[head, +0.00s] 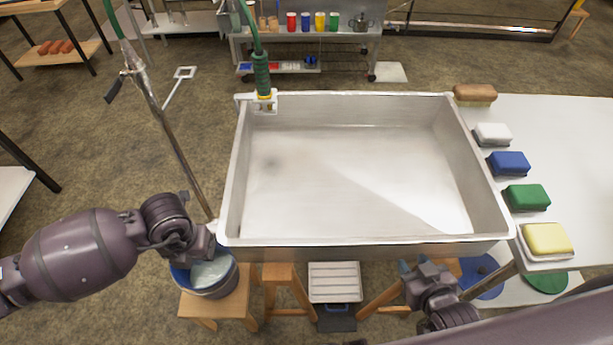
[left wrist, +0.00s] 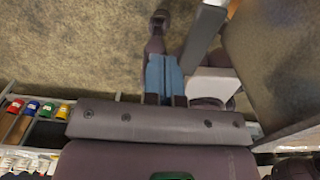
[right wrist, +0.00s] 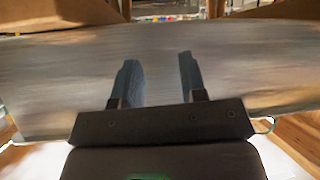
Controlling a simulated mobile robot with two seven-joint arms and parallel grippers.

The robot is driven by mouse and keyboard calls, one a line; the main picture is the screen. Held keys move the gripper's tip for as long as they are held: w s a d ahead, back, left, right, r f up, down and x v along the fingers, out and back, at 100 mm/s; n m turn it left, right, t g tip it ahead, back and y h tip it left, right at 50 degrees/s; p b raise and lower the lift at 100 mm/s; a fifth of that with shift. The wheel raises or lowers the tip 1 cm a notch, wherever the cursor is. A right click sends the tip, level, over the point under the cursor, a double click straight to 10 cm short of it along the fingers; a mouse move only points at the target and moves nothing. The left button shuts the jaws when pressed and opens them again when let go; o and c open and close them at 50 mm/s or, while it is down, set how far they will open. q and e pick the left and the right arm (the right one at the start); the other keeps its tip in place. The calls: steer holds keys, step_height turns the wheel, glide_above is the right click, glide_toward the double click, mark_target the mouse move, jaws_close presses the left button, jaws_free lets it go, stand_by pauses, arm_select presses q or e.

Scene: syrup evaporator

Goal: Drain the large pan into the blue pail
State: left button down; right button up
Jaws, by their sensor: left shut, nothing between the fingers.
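The large metal pan (head: 350,170) fills the middle of the head view. Its floor looks pale and smooth; I cannot tell how much liquid lies in it. The blue pail (head: 212,291) stands on a wooden stool below the pan's front left corner, with something pale and shiny inside. My left gripper (head: 208,233) is beside that corner, above the pail; its blue fingers (left wrist: 165,75) are together and empty. My right gripper (head: 408,267) is below the pan's front edge. Its fingers (right wrist: 156,80) are apart with nothing seen gripped, before a metal surface.
Brown, white, blue (head: 509,163), green and yellow (head: 547,239) blocks line the white table (head: 570,150) at right. A green hose (head: 262,75) is clamped at the pan's back left. A metal pipe (head: 170,130) slants down at left. More stools stand below.

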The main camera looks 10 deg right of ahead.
steer(key=shift+s+d+f+p, duration=0.2)
steer(key=shift+s+f+p, duration=0.25)
steer(key=shift+f, duration=0.25)
steer(key=shift+s+r+p, duration=0.3)
steer(key=shift+r+p, duration=0.05)
steer(key=shift+p, duration=0.1)
steer(key=shift+w+r+p, duration=0.25)
steer(key=shift+r+p, duration=1)
steer(key=shift+r, duration=0.3)
steer(key=shift+w+r+p, duration=0.2)
steer(key=shift+r+p, duration=1.05)
steer(key=shift+r, duration=0.25)
